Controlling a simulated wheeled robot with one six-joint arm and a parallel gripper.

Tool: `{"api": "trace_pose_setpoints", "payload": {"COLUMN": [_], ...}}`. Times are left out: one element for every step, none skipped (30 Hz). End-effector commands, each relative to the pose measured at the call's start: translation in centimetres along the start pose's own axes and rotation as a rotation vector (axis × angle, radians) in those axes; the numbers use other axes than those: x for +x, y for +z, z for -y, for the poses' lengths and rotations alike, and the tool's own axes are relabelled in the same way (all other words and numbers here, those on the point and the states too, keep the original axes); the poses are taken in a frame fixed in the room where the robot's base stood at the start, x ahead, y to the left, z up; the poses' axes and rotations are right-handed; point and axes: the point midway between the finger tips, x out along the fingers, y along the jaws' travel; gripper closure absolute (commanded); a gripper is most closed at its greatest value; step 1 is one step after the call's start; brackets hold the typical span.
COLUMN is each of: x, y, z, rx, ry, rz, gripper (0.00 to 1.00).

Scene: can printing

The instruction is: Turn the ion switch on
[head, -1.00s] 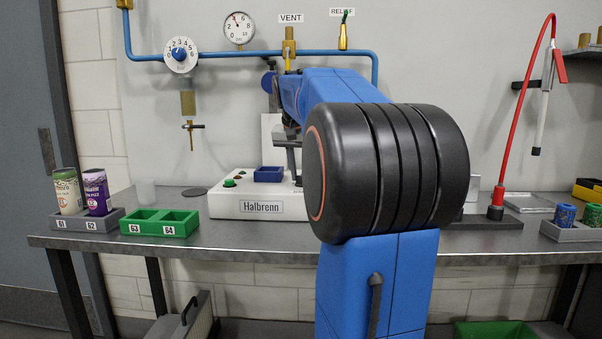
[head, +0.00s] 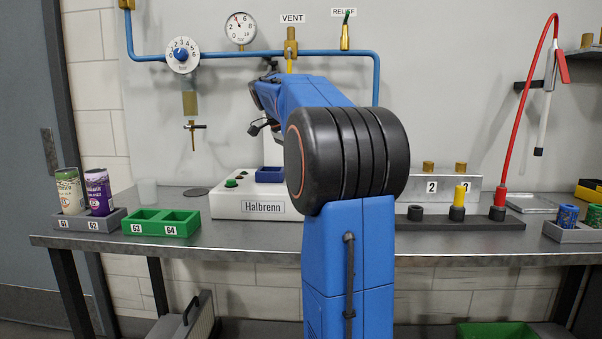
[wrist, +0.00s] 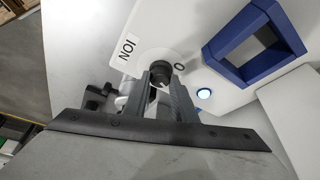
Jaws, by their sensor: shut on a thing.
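The ion switch is a small black round knob (wrist: 160,72) on the white unit, between an "ION" label (wrist: 128,48) and an "O" mark, in the wrist view. My gripper (wrist: 161,78) has its two fingers shut on the knob, one on each side. A small round light (wrist: 203,93) near the knob glows bluish white. In the head view the white Halbrenn unit (head: 225,207) stands on the bench, and my arm hides the switch there. The fingertips cannot be made out in the head view.
A blue square holder (wrist: 212,52) rises from the unit close to the knob; it also shows in the head view (head: 269,175). A green button (head: 231,183) sits on the unit's left. A green tray (head: 146,229) and a grey can tray (head: 65,221) stand further left.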

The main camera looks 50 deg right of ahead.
Motion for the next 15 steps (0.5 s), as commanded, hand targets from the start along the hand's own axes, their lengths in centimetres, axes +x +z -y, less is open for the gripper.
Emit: {"api": "trace_pose_setpoints", "payload": {"x": [-0.02, -0.01, 0.03, 0.04, 0.02, -0.01, -0.02, 0.01, 0.03, 0.03, 0.02, 0.0, -0.01, -0.01, 0.0], "y": [0.02, 0.02, 0.03, 0.03, 0.02, 0.0, 0.0, 0.0, 0.01, 0.01, 0.0, -0.02, -0.02, -0.02, -0.02], "z": [0.13, 0.17, 0.21, 0.21, 0.24, 0.24, 0.25, 0.28, 0.3, 0.31, 0.34, 0.35, 0.33, 0.33, 0.34], "rx": [0.037, 0.062, 0.094, 0.118, 0.141, 0.171, 0.191, 0.212, 0.238, 0.255, 0.273, 0.295, 0.309, 0.323, 0.34], "ry": [0.016, 0.026, 0.04, 0.05, 0.058, 0.07, 0.079, 0.087, 0.099, 0.107, 0.113, 0.121, 0.128, 0.134, 0.14], "rz": [0.001, 0.001, 0.001, 0.001, 0.001, 0.001, 0.001, 0.001, 0.001, 0.001, 0.001, 0.001, 0.001, 0.001, 0.001], "gripper": [0.98, 0.98, 0.98, 0.98, 0.98, 0.98, 0.98, 0.98, 0.98, 0.98, 0.98, 0.98, 0.98, 0.98, 0.98]}}
